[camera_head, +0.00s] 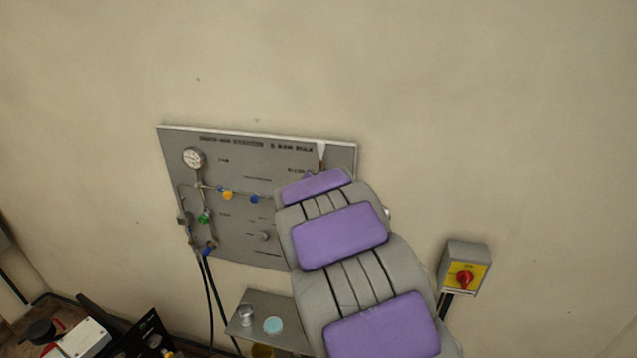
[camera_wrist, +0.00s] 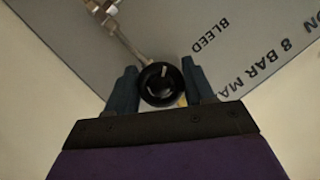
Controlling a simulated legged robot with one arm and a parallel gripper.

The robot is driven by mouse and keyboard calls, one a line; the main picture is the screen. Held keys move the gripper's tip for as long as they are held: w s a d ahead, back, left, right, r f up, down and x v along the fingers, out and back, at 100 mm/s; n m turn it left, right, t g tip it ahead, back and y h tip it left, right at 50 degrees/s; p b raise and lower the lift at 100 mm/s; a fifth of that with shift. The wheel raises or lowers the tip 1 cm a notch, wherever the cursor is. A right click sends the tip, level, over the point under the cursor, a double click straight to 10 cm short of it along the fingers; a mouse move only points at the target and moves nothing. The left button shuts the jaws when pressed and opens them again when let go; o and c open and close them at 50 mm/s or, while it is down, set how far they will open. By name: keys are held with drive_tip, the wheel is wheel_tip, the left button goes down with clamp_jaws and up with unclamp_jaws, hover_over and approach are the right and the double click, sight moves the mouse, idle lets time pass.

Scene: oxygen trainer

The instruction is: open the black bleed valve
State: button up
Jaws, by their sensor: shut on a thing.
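The black bleed valve (camera_wrist: 160,84) shows in the wrist view as a round black knob with a light mark on its face. It sits at the end of a metal pipe on the grey panel, beside the printed word BLEED. My gripper (camera_wrist: 161,85) has one finger on each side of the knob and is shut on it. In the head view my grey and purple arm reaches up to the right part of the panel (camera_head: 235,238). There the arm hides the knob and the gripper.
The panel carries a gauge (camera_head: 193,157), a yellow knob (camera_head: 227,195), a blue knob (camera_head: 254,199) and a green knob (camera_head: 204,217). A small shelf (camera_head: 262,303) stands below, with a metal cup (camera_head: 246,314) on it.

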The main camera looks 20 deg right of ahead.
drive_tip(key=shift+s+f, duration=0.1)
drive_tip(key=shift+f, duration=0.5)
drive_tip(key=o, duration=0.7)
drive_tip(key=shift+o, duration=0.8)
drive_tip(key=shift+w+a, duration=0.1)
drive_tip(key=shift+w, duration=0.1)
drive_tip(key=shift+o, duration=0.6)
drive_tip(key=shift+r, duration=0.15)
drive_tip(key=shift+s+r, duration=0.1)
drive_tip(key=shift+r, duration=0.2)
drive_tip(key=b+v, duration=0.1)
drive_tip(key=v, duration=1.6)
drive_tip(key=shift+a+b, duration=0.2)
drive_tip(key=shift+b, duration=0.15)
drive_tip(key=shift+f, duration=0.15)
